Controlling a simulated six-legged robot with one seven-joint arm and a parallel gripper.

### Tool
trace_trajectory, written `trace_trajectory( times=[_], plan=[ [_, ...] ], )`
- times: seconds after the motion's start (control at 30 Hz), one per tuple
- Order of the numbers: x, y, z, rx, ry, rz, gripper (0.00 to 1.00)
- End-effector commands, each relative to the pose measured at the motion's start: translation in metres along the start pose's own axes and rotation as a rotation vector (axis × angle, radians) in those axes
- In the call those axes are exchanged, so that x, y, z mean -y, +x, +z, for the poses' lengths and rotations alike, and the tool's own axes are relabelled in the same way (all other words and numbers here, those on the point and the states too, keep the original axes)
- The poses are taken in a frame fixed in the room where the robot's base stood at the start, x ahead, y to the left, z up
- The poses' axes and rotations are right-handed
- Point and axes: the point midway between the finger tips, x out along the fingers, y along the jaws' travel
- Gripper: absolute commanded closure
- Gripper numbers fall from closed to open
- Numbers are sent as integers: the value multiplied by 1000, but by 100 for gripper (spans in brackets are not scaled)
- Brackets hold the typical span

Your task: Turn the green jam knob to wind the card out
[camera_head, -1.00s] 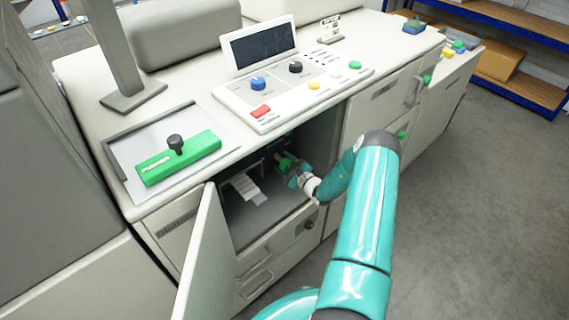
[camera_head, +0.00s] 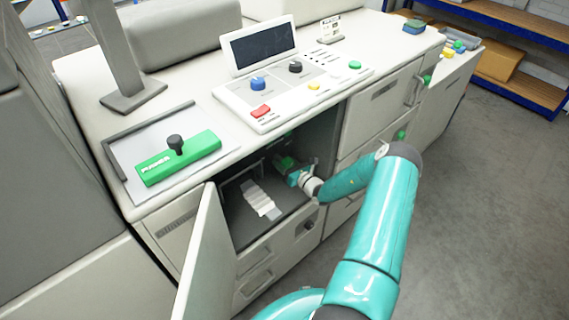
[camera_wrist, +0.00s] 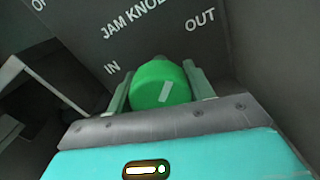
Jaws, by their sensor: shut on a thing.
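The green jam knob (camera_wrist: 160,84) sits on the dark back wall of the open compartment. It has a pale mark on its face, tilted a little to the right at its top. The wall reads "JAM KNOB", with "IN" at left and "OUT" at right. My gripper (camera_wrist: 162,92) has a finger on each side of the knob and is shut on it. In the head view my gripper (camera_head: 295,174) reaches into the compartment and the knob (camera_head: 284,162) shows partly behind it. A pale card (camera_head: 261,200) with a folded look lies out on the compartment floor, left of my gripper.
The compartment door (camera_head: 208,252) stands open at the left. A dark frame or slot (camera_wrist: 28,92) is left of the knob. The counter above carries a control panel (camera_head: 290,92) and a green pusher block (camera_head: 179,157).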

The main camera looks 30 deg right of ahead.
Motion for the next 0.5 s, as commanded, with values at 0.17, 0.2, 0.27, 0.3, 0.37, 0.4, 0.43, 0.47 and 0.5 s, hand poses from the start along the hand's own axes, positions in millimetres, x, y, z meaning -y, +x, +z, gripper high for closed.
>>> trace_trajectory(
  times=[0.17, 0.2, 0.27, 0.3, 0.37, 0.4, 0.43, 0.47, 0.5],
  plan=[
    [0, 0, 1, 3, 129, -1, 71],
    [0, 0, 1, 3, 153, 0, 71],
    [0, 0, 1, 2, 184, 0, 71],
    [0, 0, 1, 2, 201, 0, 71],
    [0, 1, 1, 2, 225, 0, 71],
    [0, 1, 1, 2, 238, 1, 71],
    [0, 1, 1, 2, 247, 1, 71],
    [0, 1, 1, 2, 254, 1, 71],
    [0, 1, 1, 2, 262, 1, 71]
  ],
)
